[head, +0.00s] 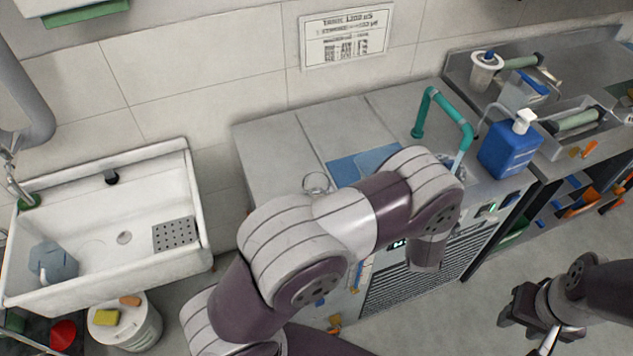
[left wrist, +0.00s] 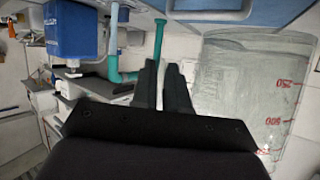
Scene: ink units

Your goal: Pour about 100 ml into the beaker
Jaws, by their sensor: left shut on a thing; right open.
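A small clear glass vessel, seemingly the beaker (head: 316,183), stands on the grey counter left of the blue mat. My left arm covers part of this area in the head view, and its gripper is hidden there. In the left wrist view, my left gripper (left wrist: 163,68) has its fingers close together. A large clear measuring jug (left wrist: 245,95) with red marks, 250 and 500, is right beside the fingers. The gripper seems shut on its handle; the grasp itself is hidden. My right gripper (head: 528,322) is open and empty over the floor at lower right.
A teal tap (head: 442,98) and a blue pump bottle (head: 510,148) stand right of the blue mat (head: 345,168). A white sink (head: 90,225) with a grey-blue jug (head: 52,262) is at left. The counter's left part is clear.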

